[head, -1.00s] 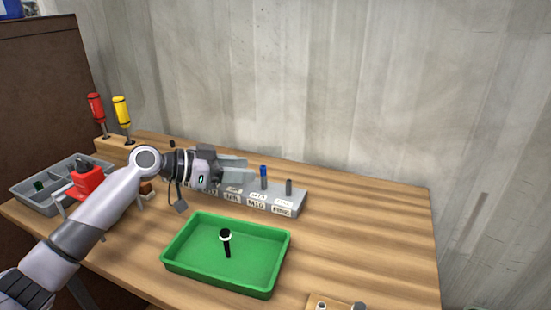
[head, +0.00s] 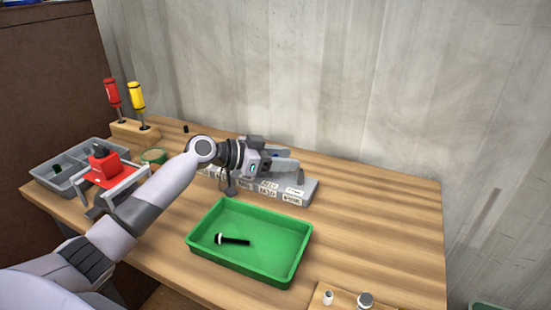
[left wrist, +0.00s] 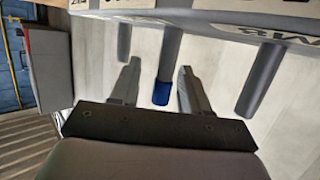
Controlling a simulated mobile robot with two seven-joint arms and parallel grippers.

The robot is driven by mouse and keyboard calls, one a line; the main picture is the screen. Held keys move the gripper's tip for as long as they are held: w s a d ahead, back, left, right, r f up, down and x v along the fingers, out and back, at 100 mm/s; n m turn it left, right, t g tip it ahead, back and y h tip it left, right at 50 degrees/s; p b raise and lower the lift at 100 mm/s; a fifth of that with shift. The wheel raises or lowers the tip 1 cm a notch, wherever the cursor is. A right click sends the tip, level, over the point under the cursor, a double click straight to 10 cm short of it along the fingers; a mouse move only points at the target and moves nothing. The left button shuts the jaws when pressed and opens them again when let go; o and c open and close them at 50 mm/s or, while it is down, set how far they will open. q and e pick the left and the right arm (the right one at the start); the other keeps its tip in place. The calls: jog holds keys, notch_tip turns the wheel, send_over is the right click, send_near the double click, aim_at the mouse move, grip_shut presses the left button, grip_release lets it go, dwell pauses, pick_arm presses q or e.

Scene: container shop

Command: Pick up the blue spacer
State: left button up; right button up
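The blue spacer (left wrist: 162,92) sits on the end of a grey peg, between the two fingers of my left gripper (left wrist: 160,68) in the left wrist view. The fingers are open, with a gap on each side of the spacer. In the head view my left gripper (head: 292,160) is over the grey labelled rack (head: 308,188). Only a small bit of the blue spacer (head: 275,156) shows there, and the fingers hide the rest. Other grey pegs (left wrist: 262,80) stand on either side of it. My right gripper is not in view.
A green tray (head: 208,262) in front holds a black pin with a white ring (head: 235,240). A red clamp-like tool (head: 105,170), a grey bin (head: 62,184) and screwdrivers (head: 137,97) are at left. Small cylinders (head: 365,300) stand at the front. The table's right side is clear.

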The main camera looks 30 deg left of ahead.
pick_arm(q)
grip_shut()
jog(key=shift+r, duration=0.1)
notch_tip(320, 180, up, 20)
dwell(0.7)
jog(key=shift+a, duration=0.1)
